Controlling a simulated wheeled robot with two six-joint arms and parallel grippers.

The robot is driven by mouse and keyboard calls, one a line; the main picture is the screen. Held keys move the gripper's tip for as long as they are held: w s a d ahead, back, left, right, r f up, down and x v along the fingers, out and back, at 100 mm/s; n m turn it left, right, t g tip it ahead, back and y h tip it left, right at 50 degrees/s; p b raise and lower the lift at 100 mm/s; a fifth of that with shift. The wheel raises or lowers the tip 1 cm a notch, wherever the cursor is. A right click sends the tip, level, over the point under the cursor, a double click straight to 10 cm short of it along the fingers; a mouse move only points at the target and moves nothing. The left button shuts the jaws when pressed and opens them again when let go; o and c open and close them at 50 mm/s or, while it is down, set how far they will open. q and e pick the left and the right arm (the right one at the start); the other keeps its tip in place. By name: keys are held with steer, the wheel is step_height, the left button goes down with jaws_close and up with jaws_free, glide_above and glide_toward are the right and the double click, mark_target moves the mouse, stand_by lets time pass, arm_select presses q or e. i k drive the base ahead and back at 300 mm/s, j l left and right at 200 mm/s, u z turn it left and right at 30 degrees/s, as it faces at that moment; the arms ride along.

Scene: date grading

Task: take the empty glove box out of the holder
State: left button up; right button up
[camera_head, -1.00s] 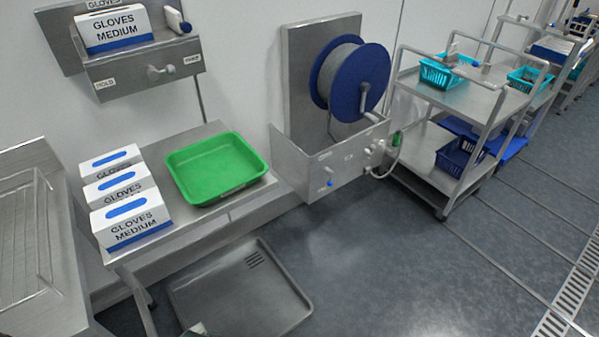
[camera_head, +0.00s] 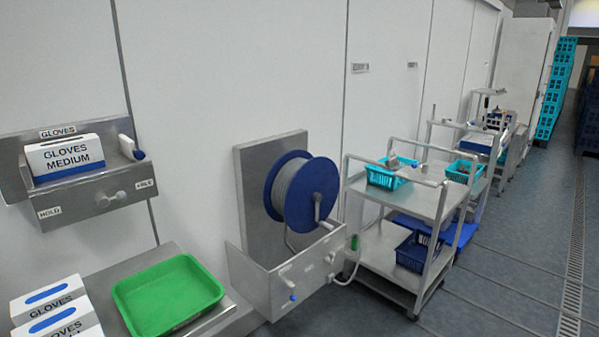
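A white and blue glove box (camera_head: 65,158) marked GLOVES MEDIUM sits in the steel wall holder (camera_head: 78,203) at the left. Its front faces me, and I cannot tell whether it is empty. The holder has a knob (camera_head: 108,199) on its front between the labels HOLD and FREE, and a white and blue lever-like part (camera_head: 131,147) at its right end. Neither of my grippers shows in the view.
More glove boxes (camera_head: 58,322) stand on the steel table at the lower left, beside a green tray (camera_head: 117,290). A blue hose reel (camera_head: 328,180) hangs on the wall. A steel trolley (camera_head: 425,200) with turquoise baskets stands right of it. The floor at the lower right is clear.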

mark_target(58, 158)
steer(key=u, duration=1.35)
steer(key=j+z, duration=0.45)
steer(key=k+j+z, duration=0.15)
steer(key=z, duration=0.3)
steer(key=k+j+z, duration=0.2)
steer(key=z, duration=0.25)
